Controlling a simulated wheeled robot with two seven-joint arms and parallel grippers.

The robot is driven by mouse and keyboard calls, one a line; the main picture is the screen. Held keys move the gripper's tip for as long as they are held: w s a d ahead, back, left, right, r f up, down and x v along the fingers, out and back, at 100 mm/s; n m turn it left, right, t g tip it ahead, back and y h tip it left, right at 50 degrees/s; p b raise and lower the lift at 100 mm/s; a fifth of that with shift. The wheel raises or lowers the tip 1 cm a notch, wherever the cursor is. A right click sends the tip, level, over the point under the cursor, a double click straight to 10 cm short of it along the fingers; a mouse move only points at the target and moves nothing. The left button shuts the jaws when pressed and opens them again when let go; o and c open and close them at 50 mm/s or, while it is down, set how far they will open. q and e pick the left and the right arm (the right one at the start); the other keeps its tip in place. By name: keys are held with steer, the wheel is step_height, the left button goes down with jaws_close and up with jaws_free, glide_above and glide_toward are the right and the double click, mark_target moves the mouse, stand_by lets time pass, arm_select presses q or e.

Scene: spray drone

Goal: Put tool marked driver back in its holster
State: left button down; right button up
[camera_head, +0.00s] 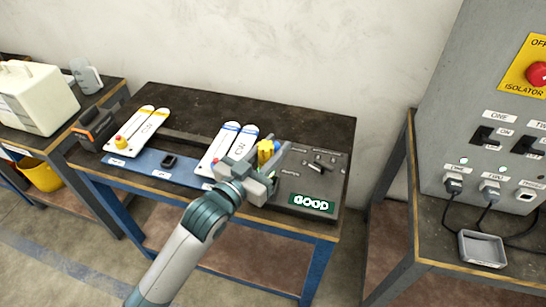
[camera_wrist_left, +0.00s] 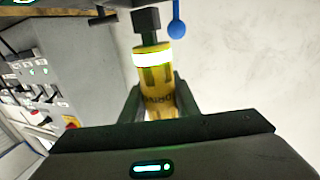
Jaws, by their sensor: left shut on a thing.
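My left gripper (camera_head: 268,153) is over the right part of the workbench, shut on a yellow tool (camera_head: 265,147). In the left wrist view the yellow tool (camera_wrist_left: 158,80) sits between the two fingers, with a white band and a dark square-ended head pointing away from the gripper. A dark grey panel (camera_head: 325,186) with small labels, dark fittings and a green sign lies on the bench just right of the gripper. I cannot tell which part of it is the driver's holster. My right gripper is not in view.
White boards with blue edges (camera_head: 214,150) and yellow edges (camera_head: 130,133) lie left of the gripper, by a blue strip (camera_head: 185,176). A grey isolator cabinet (camera_head: 485,110) and a small tray (camera_head: 482,249) stand right. A blue-ended item (camera_wrist_left: 176,28) shows near the tool's head.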

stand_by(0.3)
